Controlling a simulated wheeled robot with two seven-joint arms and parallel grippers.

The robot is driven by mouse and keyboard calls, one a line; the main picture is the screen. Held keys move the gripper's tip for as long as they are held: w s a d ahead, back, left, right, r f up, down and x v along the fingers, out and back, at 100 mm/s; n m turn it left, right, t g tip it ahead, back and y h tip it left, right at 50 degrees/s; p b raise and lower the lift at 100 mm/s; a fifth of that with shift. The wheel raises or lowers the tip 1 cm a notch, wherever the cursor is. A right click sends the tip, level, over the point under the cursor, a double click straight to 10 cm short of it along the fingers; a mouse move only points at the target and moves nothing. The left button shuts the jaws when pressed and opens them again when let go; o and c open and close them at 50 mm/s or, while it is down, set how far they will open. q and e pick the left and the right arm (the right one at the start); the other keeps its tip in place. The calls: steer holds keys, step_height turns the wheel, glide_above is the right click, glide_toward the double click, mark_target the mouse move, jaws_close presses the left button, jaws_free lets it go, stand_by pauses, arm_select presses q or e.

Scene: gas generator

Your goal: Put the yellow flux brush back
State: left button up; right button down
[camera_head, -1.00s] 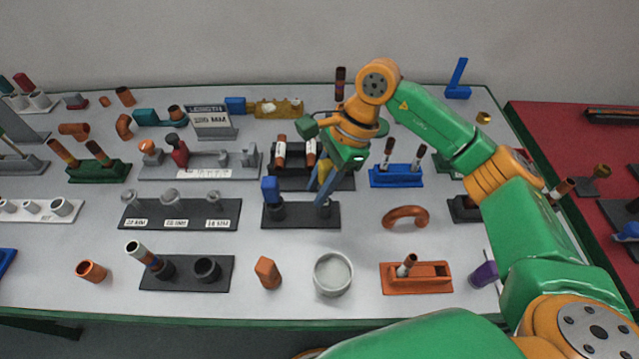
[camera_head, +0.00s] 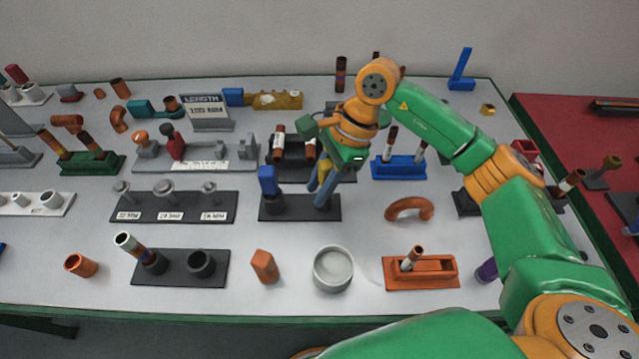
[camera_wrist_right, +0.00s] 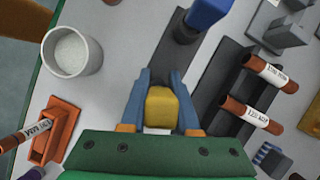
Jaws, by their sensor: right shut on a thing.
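My right gripper (camera_head: 321,198) is shut on the yellow flux brush (camera_wrist_right: 161,107). Its yellow block shows between the two blue-grey fingers in the right wrist view, and a bit of it shows in the head view (camera_head: 324,172). The fingers point down over the right end of a dark two-socket holder (camera_head: 295,212). A blue brush (camera_head: 268,180) stands upright in the left socket. It also shows at the top of the right wrist view (camera_wrist_right: 206,14). The fingers hide the right socket and the brush's lower end, so I cannot tell whether it is inside. My left gripper is not in view.
A white-filled round pot (camera_head: 333,268) and an orange tray (camera_head: 421,275) stand in front. A copper bend (camera_head: 409,208) lies to the right. A blue holder (camera_head: 398,167) with upright tubes stands close right of the gripper. A dark rack with labelled copper tubes (camera_head: 278,144) is behind.

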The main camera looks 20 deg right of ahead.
steer(key=shift+f, duration=0.2)
steer(key=c, duration=0.6)
jaws_free()
steer(key=shift+r, duration=0.1)
